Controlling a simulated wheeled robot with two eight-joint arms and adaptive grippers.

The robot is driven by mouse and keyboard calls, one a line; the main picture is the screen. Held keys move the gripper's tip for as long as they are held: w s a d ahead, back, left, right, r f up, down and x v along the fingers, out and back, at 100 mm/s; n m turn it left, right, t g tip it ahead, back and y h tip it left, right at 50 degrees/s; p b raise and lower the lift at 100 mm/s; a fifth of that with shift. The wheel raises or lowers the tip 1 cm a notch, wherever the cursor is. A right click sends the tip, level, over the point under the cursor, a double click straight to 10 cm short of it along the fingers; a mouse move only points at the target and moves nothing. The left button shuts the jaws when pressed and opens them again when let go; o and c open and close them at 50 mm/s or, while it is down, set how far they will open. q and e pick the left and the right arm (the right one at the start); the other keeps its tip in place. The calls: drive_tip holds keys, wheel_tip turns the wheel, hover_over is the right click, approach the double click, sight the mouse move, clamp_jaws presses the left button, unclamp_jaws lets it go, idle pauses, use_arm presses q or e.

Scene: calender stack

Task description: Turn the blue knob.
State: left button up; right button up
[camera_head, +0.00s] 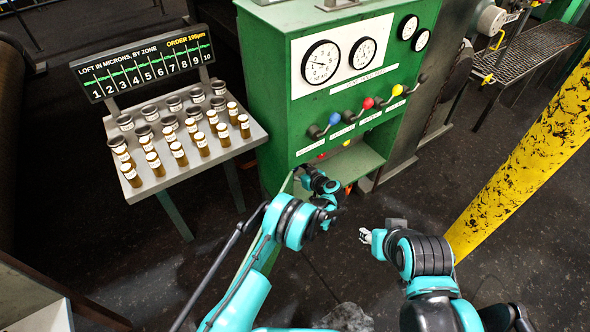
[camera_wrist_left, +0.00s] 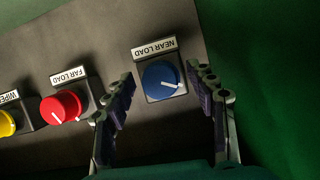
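The blue knob (camera_wrist_left: 160,76) shows in the left wrist view on a grey panel, under a label that reads NEAR LOAD upside down in the picture. Its white pointer mark points to the lower right. My left gripper (camera_wrist_left: 162,90) is open, with one finger on each side of the knob; I cannot tell whether they touch it. In the head view my left gripper (camera_head: 312,180) is at the low shelf of the green cabinet, and I cannot make out the blue knob there. My right gripper (camera_head: 366,237) is low in front of the cabinet, its fingers too small to judge.
A red knob (camera_wrist_left: 62,106) and a yellow knob (camera_wrist_left: 8,123) sit beside the blue one. The green cabinet (camera_head: 270,100) also bears a blue-ball lever (camera_head: 335,118), other levers and dials. A table (camera_head: 250,132) with jars stands left, a yellow post (camera_head: 530,150) right.

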use_arm(q)
drive_tip(key=v, duration=1.2)
drive_tip(key=shift+r, duration=0.1)
